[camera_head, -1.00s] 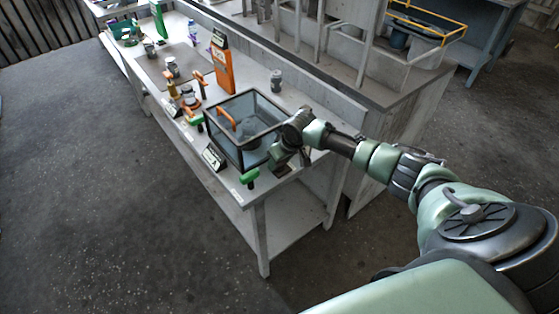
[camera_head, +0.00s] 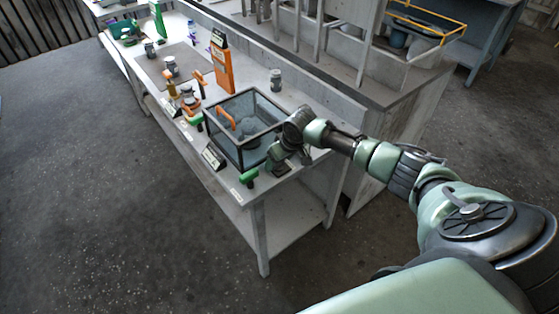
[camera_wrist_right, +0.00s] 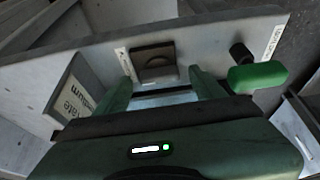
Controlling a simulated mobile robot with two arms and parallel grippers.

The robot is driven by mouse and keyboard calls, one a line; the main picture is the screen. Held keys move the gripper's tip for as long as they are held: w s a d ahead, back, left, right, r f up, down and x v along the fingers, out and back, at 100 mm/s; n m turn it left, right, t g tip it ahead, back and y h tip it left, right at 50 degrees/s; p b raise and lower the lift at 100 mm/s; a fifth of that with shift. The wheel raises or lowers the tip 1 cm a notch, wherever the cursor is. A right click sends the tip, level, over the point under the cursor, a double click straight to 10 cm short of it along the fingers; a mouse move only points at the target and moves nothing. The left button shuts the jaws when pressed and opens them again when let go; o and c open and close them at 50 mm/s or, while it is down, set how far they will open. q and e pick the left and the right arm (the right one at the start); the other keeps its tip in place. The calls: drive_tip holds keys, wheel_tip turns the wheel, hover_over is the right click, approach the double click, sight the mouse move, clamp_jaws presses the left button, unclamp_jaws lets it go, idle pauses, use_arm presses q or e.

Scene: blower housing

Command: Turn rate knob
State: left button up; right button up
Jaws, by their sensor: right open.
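A dark square block with a rounded face (camera_wrist_right: 155,62), which looks like the rate knob, sits on the pale bench panel in the right wrist view. A white label strip lies beside it. My right gripper (camera_wrist_right: 162,88) is open, its two green fingers pointing toward the block from either side. I cannot tell whether they touch it. In the head view my right gripper (camera_head: 281,163) is over the bench's near end, right of the glass box, and hides the block. A card (camera_wrist_right: 72,103) reading "rate" and "medium" stands left in the wrist view. My left gripper is out of view.
A green-handled lever (camera_wrist_right: 257,76) stands close right of the block; it also shows in the head view (camera_head: 249,175). A dark-framed glass box (camera_head: 241,150) is beside my gripper. An orange stand (camera_head: 222,68) and several small items are farther along the bench.

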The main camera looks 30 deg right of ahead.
drive_tip(key=v, duration=0.7)
drive_tip(key=shift+r+b, duration=0.35)
drive_tip(key=shift+b, duration=0.05)
drive_tip(key=shift+s, duration=0.15)
